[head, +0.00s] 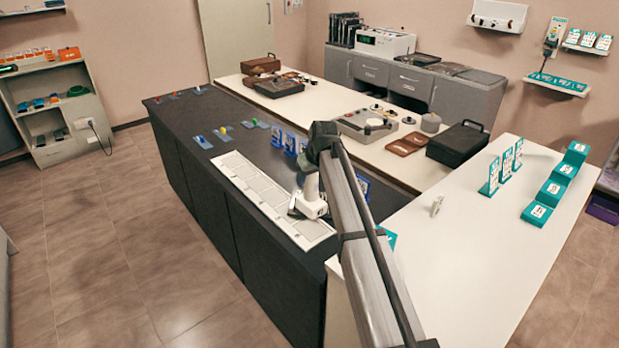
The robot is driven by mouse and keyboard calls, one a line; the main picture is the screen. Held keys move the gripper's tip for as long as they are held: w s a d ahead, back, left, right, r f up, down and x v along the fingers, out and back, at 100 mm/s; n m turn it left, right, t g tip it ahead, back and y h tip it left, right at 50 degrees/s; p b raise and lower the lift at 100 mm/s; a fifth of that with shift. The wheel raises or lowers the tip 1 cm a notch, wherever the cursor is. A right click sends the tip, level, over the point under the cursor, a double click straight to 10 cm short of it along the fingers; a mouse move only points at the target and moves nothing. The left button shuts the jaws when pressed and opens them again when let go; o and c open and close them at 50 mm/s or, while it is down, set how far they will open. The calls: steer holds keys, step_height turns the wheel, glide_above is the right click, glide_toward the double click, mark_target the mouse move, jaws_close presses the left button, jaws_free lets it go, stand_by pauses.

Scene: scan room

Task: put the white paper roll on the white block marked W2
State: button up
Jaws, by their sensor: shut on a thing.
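My gripper (308,207) is low over the near right part of a white sectioned panel on the dark counter. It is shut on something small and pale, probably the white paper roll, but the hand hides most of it. I cannot tell whether it touches the panel. The panel (232,163) is a row of flat white rectangles; any marks on them are too small to read, so I cannot pick out W2. A small pale upright object (437,205) stands on the white counter to the right; I cannot tell what it is.
Blue stands (278,138) line the dark counter behind the panel. Teal blocks (537,212) and teal card stands (489,178) are on the white counter (470,260) at right. A black case (458,145) stands behind. The white counter's near part is clear.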

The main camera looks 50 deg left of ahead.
steer(key=shift+f, duration=0.5)
steer(key=o, duration=1.1)
steer(key=shift+r, duration=0.55)
steer(key=v, duration=1.2)
steer(key=shift+a, duration=0.1)
